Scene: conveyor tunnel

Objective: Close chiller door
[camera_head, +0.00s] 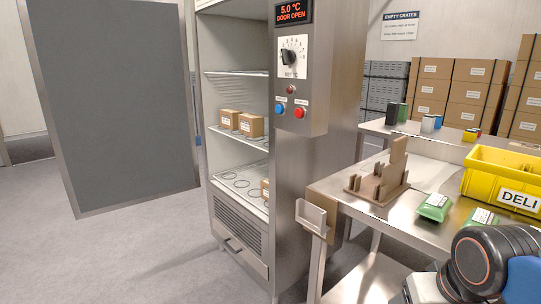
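The chiller (313,170) is a tall steel cabinet in the middle of the head view. Its door (118,110), a grey panel with a steel frame, stands wide open at the left, well apart from the cabinet front. The display (293,13) reads 5.0 °C and DOOR OPEN. Small cardboard boxes (250,126) sit on the wire shelves inside. Part of my arm shows at the lower right, but my gripper is out of view.
A steel table (335,187) right of the chiller holds a brown stand (380,187), green packs (434,206) and a yellow DELI crate (484,196). Stacked cartons (447,90) stand behind. The floor (140,255) before the chiller is clear.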

